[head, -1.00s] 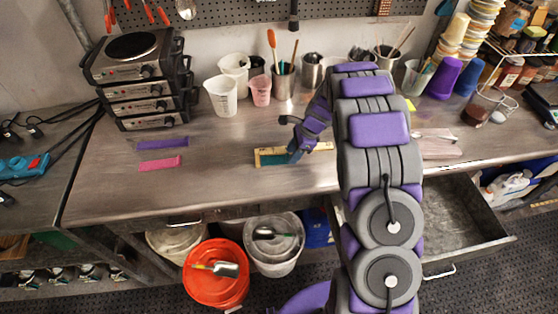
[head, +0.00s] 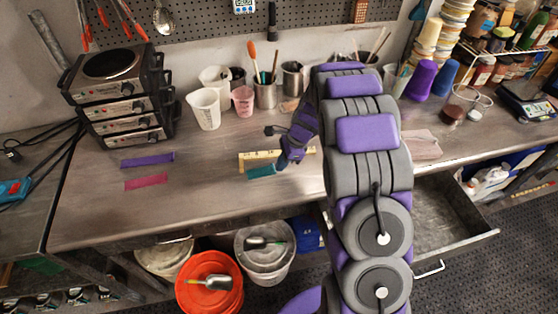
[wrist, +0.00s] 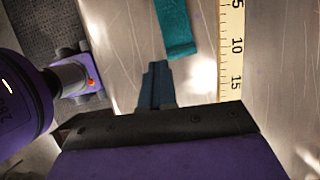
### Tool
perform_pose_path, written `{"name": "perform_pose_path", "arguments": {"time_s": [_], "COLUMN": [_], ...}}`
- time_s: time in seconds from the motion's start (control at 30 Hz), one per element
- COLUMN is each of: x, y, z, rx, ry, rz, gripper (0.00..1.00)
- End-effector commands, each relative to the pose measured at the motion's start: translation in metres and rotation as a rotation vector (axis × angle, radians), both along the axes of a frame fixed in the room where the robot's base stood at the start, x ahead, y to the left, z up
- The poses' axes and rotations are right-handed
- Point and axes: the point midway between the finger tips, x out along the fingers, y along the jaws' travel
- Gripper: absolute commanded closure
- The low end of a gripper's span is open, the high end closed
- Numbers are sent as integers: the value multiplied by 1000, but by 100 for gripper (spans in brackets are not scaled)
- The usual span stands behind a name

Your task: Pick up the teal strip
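The teal strip (head: 261,172) lies on the workbench, along the near edge of the pale ruler (head: 258,158). In the wrist view the strip (wrist: 176,28) shows beyond my fingertips and a little to their right, beside the ruler (wrist: 231,45). My gripper (head: 284,161) is low over the bench at the right end of the strip. In the wrist view its narrow blue-grey finger part (wrist: 155,82) points towards the strip's near end, with a small gap in the picture. I cannot tell whether the jaws are apart.
A purple strip (head: 147,160) and a pink strip (head: 146,182) lie to the left, near stacked hot plates (head: 118,96). Cups (head: 205,108) stand behind. An open drawer (head: 445,215) is at right; buckets (head: 209,288) stand below the bench.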

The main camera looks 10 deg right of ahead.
Motion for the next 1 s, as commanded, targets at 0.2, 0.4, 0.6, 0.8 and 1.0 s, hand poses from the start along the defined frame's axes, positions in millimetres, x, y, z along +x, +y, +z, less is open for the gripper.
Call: {"name": "perform_pose_path", "arguments": {"time_s": [0.2, 0.4, 0.6, 0.8, 1.0], "x": [-38, -78, -110, -126, -130], "y": [-5, -10, -15, -18, -19], "z": [8, 13, 15, 16, 16], "rx": [2, 1, 1, -3, -3], "ry": [-3, -8, -8, -10, -12], "rz": [-2, -3, -3, -3, -2], "gripper": [100, 100, 100, 100, 100]}}
